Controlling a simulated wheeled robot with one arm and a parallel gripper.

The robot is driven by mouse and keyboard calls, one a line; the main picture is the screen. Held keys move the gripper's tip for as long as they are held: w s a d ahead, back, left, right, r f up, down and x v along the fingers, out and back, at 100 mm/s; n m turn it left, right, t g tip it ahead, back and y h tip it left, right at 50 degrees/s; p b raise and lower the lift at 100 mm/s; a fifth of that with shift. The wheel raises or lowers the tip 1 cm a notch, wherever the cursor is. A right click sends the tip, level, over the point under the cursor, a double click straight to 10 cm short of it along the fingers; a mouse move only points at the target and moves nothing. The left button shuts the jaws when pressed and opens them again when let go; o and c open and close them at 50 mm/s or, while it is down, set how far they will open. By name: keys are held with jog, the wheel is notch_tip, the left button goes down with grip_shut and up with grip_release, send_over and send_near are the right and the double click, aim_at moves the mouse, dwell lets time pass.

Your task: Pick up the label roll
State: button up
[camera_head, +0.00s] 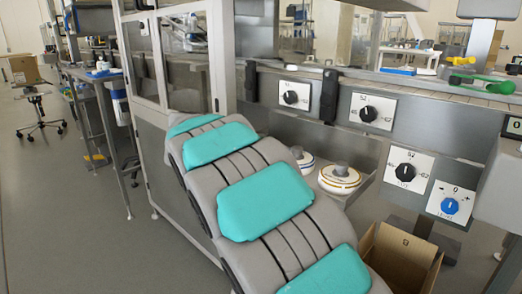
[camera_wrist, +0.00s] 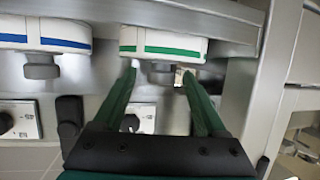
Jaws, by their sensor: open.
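A white label roll with a green stripe (camera_wrist: 163,44) and a grey knob shows in the wrist view, just past my fingertips. My gripper (camera_wrist: 159,72) has two dark green fingers, apart, with the grey knob in the picture gap between them. Whether they touch the roll I cannot tell. A blue-striped roll (camera_wrist: 45,36) with a grey knob is to its left. In the head view, two white rolls with grey knobs, a nearer one (camera_head: 340,180) and a farther one (camera_head: 305,162), sit on a metal ledge right of my arm. My gripper is hidden there.
A metal machine panel (camera_head: 351,128) with black dials and a blue dial (camera_head: 450,206) stands behind and right of the rolls. An open cardboard box (camera_head: 403,258) is at the lower right. A glazed metal cabinet (camera_head: 143,62) stands left of the ledge.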

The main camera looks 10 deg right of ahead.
jog(key=shift+x, duration=1)
jog(key=shift+c, duration=0.2)
grip_shut()
